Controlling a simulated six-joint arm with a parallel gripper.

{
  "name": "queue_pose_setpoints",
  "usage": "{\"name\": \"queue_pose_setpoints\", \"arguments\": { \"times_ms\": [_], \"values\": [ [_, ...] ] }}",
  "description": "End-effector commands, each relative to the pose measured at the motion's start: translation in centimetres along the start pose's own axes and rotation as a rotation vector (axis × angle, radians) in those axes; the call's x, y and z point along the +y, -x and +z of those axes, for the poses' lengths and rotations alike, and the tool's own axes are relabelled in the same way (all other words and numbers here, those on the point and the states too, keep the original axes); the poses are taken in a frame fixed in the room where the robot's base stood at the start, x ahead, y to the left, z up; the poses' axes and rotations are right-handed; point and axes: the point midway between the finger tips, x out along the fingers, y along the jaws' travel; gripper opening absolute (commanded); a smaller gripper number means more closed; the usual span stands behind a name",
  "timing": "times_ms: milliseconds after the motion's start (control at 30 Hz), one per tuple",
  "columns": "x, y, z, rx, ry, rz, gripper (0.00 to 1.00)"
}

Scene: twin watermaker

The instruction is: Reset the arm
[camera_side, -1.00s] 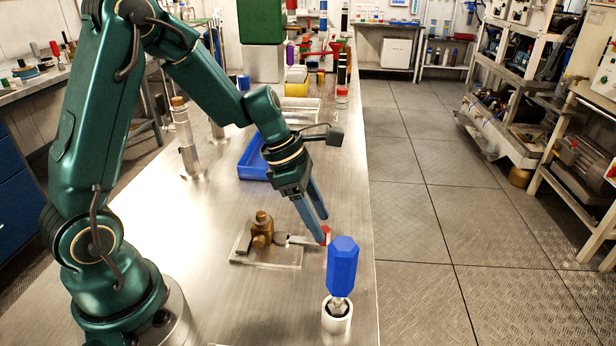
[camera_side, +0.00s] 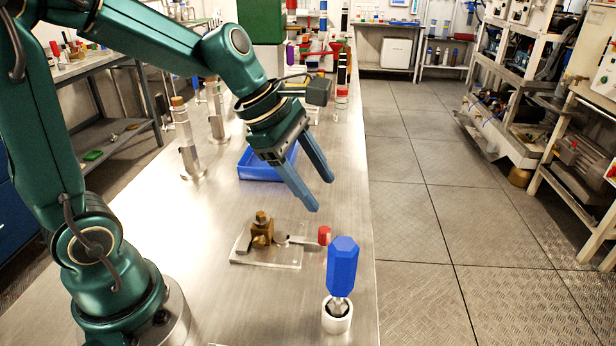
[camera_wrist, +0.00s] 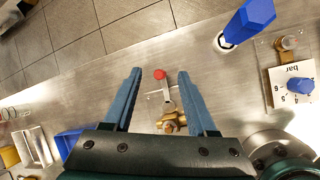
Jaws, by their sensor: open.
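My gripper (camera_side: 322,196) is open and empty, raised above the steel bench, with its two blue fingers apart. In the wrist view my gripper (camera_wrist: 158,72) shows the valve between and below its fingers. The brass valve (camera_side: 262,229) sits on a clear plate (camera_side: 275,257) on the bench. Its lever ends in a red tip (camera_side: 324,235) that points right in the side view. The brass valve (camera_wrist: 172,120) and red tip (camera_wrist: 160,75) also show in the wrist view. The fingers are clear of the lever.
A blue hexagonal handle (camera_side: 342,266) stands upright in a white cup (camera_side: 337,318) near the bench's front right. A blue tray (camera_side: 258,172) lies behind the gripper. Metal posts (camera_side: 187,145) stand at the left. A gauge panel with a blue knob (camera_wrist: 301,86) shows in the wrist view.

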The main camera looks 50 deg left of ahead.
Motion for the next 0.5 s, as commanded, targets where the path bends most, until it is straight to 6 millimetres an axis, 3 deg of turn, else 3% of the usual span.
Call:
{"name": "queue_pose_setpoints", "arguments": {
  "times_ms": [33, 233, 500],
  "values": [
    [-0.8, 1.4, 0.7, 0.0, -0.134, 0.029, 0.57],
    [-4.8, 5.0, 1.1, 0.06, -0.738, 0.092, 0.57],
    [-9.4, 7.1, -2.1, 0.24, -1.618, 0.045, 0.57]
  ]
}}
